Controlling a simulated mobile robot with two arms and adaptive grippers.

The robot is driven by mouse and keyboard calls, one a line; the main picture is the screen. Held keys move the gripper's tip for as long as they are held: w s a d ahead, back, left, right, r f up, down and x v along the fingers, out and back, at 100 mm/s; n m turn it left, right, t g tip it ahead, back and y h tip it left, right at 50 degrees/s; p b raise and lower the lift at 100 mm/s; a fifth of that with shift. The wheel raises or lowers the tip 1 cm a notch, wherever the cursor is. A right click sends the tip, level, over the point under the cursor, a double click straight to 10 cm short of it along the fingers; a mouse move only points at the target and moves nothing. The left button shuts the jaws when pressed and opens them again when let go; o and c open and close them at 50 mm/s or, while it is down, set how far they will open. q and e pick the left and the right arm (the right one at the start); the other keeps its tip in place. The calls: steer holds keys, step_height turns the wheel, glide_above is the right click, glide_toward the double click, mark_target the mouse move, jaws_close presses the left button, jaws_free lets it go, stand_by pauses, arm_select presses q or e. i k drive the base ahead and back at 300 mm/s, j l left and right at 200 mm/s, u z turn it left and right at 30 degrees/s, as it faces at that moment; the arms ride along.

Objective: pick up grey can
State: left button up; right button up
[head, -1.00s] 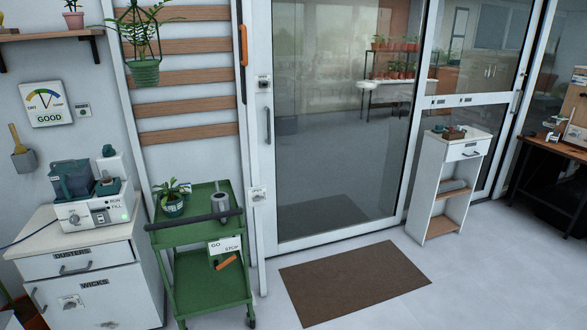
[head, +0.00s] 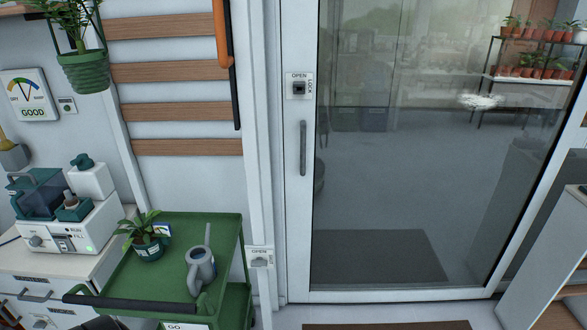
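The grey can (head: 201,268) is a small watering can with a long upright spout. It stands on the top tray of the green cart (head: 188,228), near the tray's front right part. A potted plant (head: 149,246) in a dark green pot stands to its left on the same tray. Neither of my grippers can be made out in the head view.
The cart's black handle bar (head: 130,304) runs along its near side. A white cabinet with a machine (head: 72,228) stands to the left. A glass door (head: 400,180) is to the right, with a brown mat (head: 385,325) before it. A green planter (head: 84,72) hangs above.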

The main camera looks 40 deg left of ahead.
mark_target(199, 260)
steer(key=i+u, duration=0.35)
steer(key=i+l+u, duration=0.2)
steer(key=i+u, duration=0.2)
steer(key=i+l+u, duration=0.35)
steer(key=i+u, duration=0.2)
steer(key=u, duration=0.25)
steer(key=i+l+u, duration=0.15)
steer(key=u, duration=0.3)
steer(key=i+l+u, duration=0.2)
steer(key=u, duration=0.25)
steer(key=i+l+u, duration=0.2)
steer(key=u, duration=0.25)
steer(key=i+l+u, duration=0.1)
steer(key=l+u, duration=0.3)
